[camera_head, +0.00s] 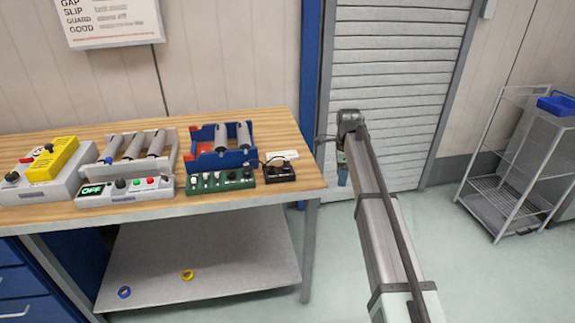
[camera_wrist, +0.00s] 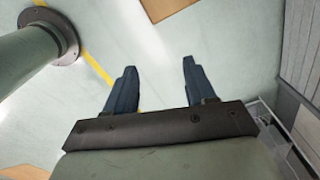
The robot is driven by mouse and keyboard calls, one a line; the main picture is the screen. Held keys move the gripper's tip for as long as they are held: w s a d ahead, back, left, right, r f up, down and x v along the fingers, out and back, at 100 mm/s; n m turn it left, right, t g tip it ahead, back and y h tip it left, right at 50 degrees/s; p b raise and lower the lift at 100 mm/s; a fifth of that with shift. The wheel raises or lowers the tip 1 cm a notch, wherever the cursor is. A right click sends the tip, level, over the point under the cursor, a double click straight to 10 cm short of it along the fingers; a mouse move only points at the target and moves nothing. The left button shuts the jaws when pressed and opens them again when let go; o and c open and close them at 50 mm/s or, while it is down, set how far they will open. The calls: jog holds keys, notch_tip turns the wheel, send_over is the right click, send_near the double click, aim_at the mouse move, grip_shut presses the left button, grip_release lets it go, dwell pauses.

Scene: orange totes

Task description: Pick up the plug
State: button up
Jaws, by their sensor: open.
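I cannot clearly make out a plug. At the right end of the wooden bench, a small black box (camera_head: 279,174) has a dark cable curving beside it, and a small white block (camera_head: 283,155) lies just behind it; either may include the plug, but they are too small to tell. My gripper (camera_head: 343,176) hangs off the bench's right end, apart from these things, and is partly hidden by my arm. In the wrist view my gripper (camera_wrist: 158,84) shows two dark blue fingers spread apart with nothing between them, above pale floor.
The bench (camera_head: 235,124) also holds a blue rack with grey rollers (camera_head: 221,150), a green knob panel (camera_head: 220,181), a roller unit marked OFF (camera_head: 125,188) and a yellow-topped control box (camera_head: 50,160). A wire cart (camera_head: 510,165) stands right. Floor between is clear.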

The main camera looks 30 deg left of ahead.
aim_at(287, 160)
jog(key=s+a+r+m, duration=0.2)
jog(key=a+r, duration=0.6)
jog(key=a, duration=0.1)
jog(key=s+a+r+m, duration=0.2)
jog(key=s+a+r, duration=0.1)
jog(key=a+r, duration=0.6)
jog(key=f, duration=0.9)
jog(key=a+f, duration=0.1)
jog(key=f, duration=0.4)
jog(key=shift+f, duration=0.35)
grip_shut()
